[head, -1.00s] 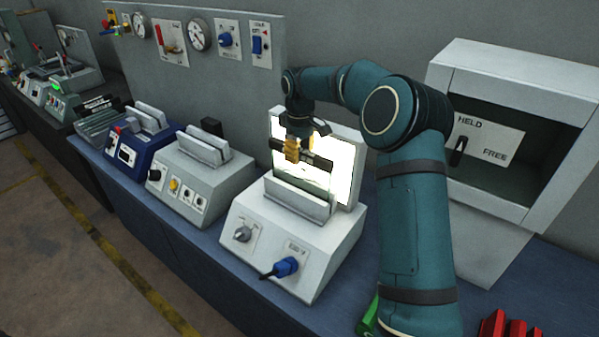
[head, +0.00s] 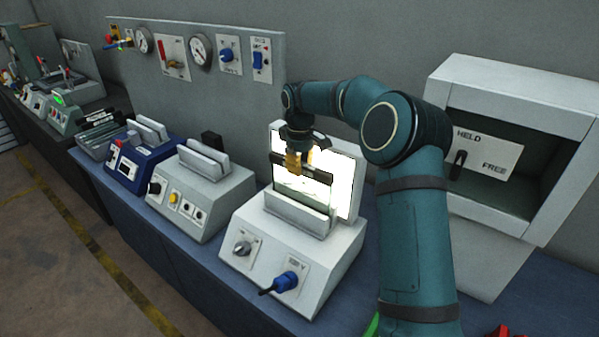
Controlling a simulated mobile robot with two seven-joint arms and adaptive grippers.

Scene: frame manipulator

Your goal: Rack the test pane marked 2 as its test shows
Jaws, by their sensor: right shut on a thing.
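My right gripper (head: 295,166) points down in front of a bright lit panel and is shut on a clear pane with a dark top edge (head: 318,173). The pane stands upright above a white test box (head: 265,262). Its lower part goes behind the pale front plate (head: 297,213) of the box's holder; I cannot tell if it rests on the bottom. No mark 2 is readable on it. The box has a grey knob (head: 242,249) and a blue lever switch (head: 287,281) on its front. My left gripper is not in view.
Left along the blue bench stand a white box (head: 200,190) with buttons, a blue box (head: 136,168) and a dark rack (head: 97,135) holding several panes. A gauge panel (head: 238,92) stands behind. A white cabinet (head: 520,85) marked HELD and FREE stands at right.

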